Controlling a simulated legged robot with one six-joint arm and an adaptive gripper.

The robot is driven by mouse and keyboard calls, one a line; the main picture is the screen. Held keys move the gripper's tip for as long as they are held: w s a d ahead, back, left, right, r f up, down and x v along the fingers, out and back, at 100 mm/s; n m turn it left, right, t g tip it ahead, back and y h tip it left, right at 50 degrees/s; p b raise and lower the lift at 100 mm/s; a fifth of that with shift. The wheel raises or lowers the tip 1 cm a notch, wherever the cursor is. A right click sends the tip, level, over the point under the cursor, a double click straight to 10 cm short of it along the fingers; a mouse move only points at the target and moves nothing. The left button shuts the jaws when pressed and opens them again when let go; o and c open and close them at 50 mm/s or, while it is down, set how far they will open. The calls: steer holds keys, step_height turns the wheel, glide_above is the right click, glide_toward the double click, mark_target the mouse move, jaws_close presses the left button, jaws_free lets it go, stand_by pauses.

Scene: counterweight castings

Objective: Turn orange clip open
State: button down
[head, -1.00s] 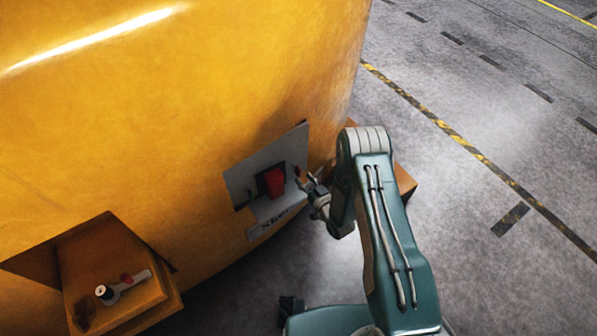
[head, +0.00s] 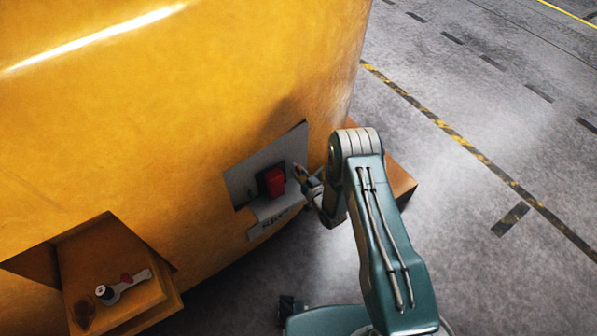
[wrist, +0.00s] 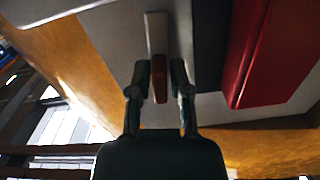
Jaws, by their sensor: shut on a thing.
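The orange clip (wrist: 159,84) is a narrow upright bar in the wrist view, pale at the top and orange-red at its lower end. It sits on a grey panel (wrist: 117,40) in the yellow casting. My gripper (wrist: 158,78) has one finger on each side of the orange end and is shut on it. In the head view my gripper (head: 300,174) is at the right part of the panel, and the clip is too small and covered there to make out clearly.
A red block (head: 273,181) on a dark backing stands just left of my gripper on the panel; it looms at the right in the wrist view (wrist: 275,60). A yellow ledge (head: 130,312) at lower left holds a small handled tool (head: 122,287). An orange-brown box (head: 401,183) lies behind my arm.

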steer(key=shift+n, duration=1)
steer(key=c, duration=0.7)
jaws_free()
steer(key=v, duration=1.1)
steer(key=shift+s+d, duration=0.25)
steer(key=shift+s, duration=0.05)
